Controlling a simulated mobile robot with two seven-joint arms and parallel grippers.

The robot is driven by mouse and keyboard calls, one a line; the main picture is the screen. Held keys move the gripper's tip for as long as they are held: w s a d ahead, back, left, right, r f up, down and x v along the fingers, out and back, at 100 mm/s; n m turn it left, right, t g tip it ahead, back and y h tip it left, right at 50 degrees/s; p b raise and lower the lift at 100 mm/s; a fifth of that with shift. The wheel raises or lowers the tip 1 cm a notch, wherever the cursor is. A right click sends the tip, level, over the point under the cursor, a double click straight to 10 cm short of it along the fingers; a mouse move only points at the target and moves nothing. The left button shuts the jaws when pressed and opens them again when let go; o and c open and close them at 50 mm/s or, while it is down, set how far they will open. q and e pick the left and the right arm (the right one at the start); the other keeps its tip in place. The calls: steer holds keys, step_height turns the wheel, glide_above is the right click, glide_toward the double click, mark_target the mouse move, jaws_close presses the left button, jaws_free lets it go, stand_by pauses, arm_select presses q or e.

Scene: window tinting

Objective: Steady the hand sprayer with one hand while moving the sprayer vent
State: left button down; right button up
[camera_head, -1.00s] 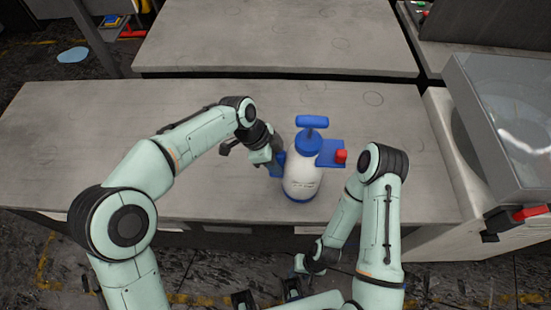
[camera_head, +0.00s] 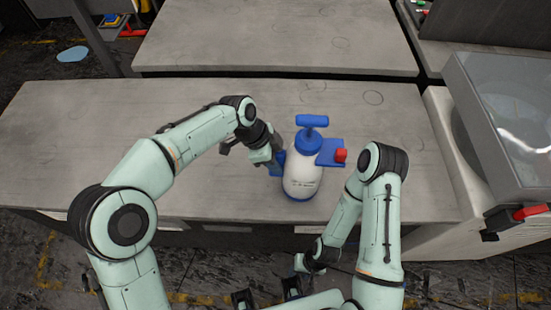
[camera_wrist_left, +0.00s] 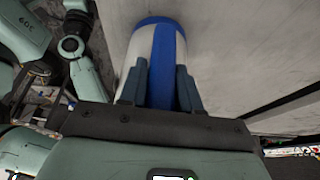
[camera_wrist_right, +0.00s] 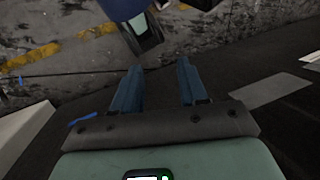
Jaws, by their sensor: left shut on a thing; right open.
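The hand sprayer (camera_head: 302,178) stands upright on the grey table near its front edge. It has a white body, a blue base, a blue T-shaped pump handle (camera_head: 312,121) and a red piece (camera_head: 341,155) at the tip of its blue nozzle. I cannot tell for sure whether this red piece is the sprayer vent. My left gripper (camera_head: 277,163) is shut on the sprayer's blue side handle. In the left wrist view its fingers (camera_wrist_left: 161,84) lie on both sides of the blue strip (camera_wrist_left: 163,45). My right gripper (camera_wrist_right: 155,88) is open and empty, low in front of the table.
The grey table (camera_head: 100,140) is clear left of the sprayer. A second grey table (camera_head: 280,35) stands behind it across a gap. A clear-sided box (camera_head: 500,110) stands at the right. Dark floor with yellow lines (camera_wrist_right: 45,52) shows under my right gripper.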

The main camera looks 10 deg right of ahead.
jaws_close()
steer(key=w+d+r+n, duration=0.3)
steer(key=r+n, duration=0.2)
steer(key=r, duration=0.6)
steer(key=w+d+r+n+t+y, duration=0.1)
steer(key=w+d+r+n, duration=0.25)
steer(key=r, duration=0.75)
steer(key=w+d+r+n, duration=0.2)
steer(key=r+n, duration=0.3)
steer(key=r, duration=0.6)
steer(key=s+d+r+n+t, duration=0.1)
steer(key=r+t, duration=0.1)
steer(key=r, duration=0.4)
steer(key=s+d+r+n+t+h, duration=0.1)
steer(key=r+t, duration=0.1)
steer(key=r, duration=0.5)
steer(key=s+d+r+n+t+h, duration=0.1)
steer(key=d+r+t, duration=0.1)
steer(key=r, duration=0.4)
steer(key=shift+s+r+n+t, duration=0.15)
steer(key=shift+s+n+t, duration=0.2)
steer(key=shift+t, duration=0.15)
steer(key=shift+d, duration=0.1)
